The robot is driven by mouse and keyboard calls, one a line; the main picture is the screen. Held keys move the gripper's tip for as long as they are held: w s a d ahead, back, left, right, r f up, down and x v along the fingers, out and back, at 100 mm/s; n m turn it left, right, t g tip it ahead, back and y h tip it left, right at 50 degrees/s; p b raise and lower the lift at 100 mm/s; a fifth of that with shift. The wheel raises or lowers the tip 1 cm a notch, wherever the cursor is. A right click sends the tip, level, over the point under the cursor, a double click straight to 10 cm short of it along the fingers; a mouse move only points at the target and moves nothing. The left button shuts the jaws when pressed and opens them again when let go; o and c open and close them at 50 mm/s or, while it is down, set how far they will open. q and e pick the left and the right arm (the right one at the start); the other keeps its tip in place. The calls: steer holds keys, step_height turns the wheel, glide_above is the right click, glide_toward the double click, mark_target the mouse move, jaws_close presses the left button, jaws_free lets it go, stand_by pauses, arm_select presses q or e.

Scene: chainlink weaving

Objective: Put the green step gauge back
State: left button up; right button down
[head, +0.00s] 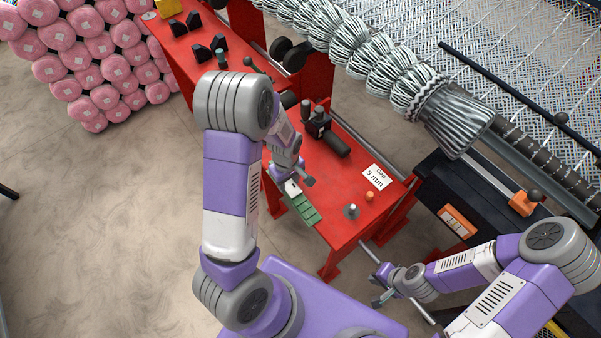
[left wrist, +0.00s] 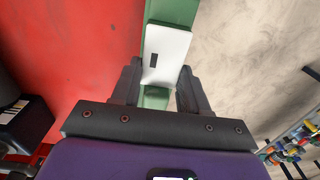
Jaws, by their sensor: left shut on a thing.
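The green step gauge (head: 304,211) is a stepped green bar with a white label plate. My left gripper (head: 298,184) is shut on it near the white plate, and the green steps stick out towards the front of the red table (head: 338,232). In the left wrist view the gauge (left wrist: 156,103) runs between the two fingers (left wrist: 160,90), with the white plate just beyond them. The gauge is at the table's left edge, with bare floor beside it; I cannot tell whether it touches the table. My right gripper (head: 377,287) is empty, its fingers apart, right of the table's front corner.
On the red table are a "Gap 5 mm" card (head: 376,177), an orange knob (head: 370,196), a grey peg (head: 351,211) and a black-handled tool (head: 328,138). Black blocks (head: 201,52) stand on the farther red surface. Woven mesh (head: 470,40) fills the upper right.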

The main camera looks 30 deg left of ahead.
arm_select(q)
steer(key=w, duration=0.1)
steer(key=w+d, duration=0.1)
steer(key=w, duration=0.1)
steer(key=shift+w+d, duration=0.3)
steer(key=shift+w, duration=0.1)
steer(key=shift+w+d+r, duration=0.1)
steer(key=shift+w+d, duration=0.1)
steer(key=shift+w, duration=0.2)
steer(key=o, duration=1.1)
steer(key=shift+s, duration=0.1)
steer(key=shift+b, duration=0.35)
steer(key=r, duration=0.2)
steer(key=r+p, duration=0.1)
steer(key=r, duration=0.1)
steer(key=r+p, duration=0.1)
steer(key=r, duration=0.2)
steer(key=shift+s+a+r, duration=0.1)
steer(key=shift+s+a, duration=0.05)
steer(key=shift+a, duration=0.1)
